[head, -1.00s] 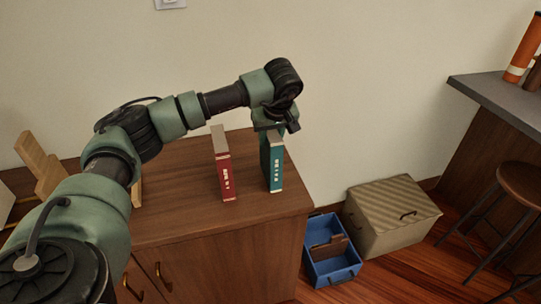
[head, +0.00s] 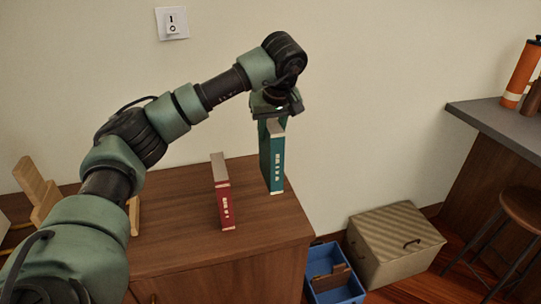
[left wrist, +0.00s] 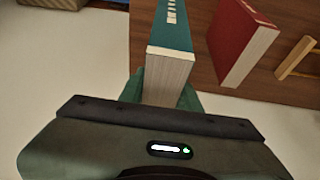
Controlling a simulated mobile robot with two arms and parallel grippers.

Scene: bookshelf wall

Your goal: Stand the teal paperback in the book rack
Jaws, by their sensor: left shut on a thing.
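The teal paperback (head: 272,162) is upright in the head view, above the right part of the wooden cabinet top. My left gripper (head: 273,117) is shut on its upper end. In the left wrist view the teal paperback (left wrist: 172,60) stretches away from between the green fingers, its pale page edge facing the camera. The book rack (head: 135,213), light wood, is at the left of the cabinet top, mostly hidden behind my left arm. A wooden piece, seemingly of the rack (left wrist: 297,57), shows at the right of the left wrist view. My right gripper is not in view.
A red book (head: 223,195) stands upright on the cabinet top (head: 185,236), between the rack and the teal paperback; it also shows in the left wrist view (left wrist: 240,45). On the floor at right are a blue crate (head: 338,290) and a beige lidded box (head: 395,245).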

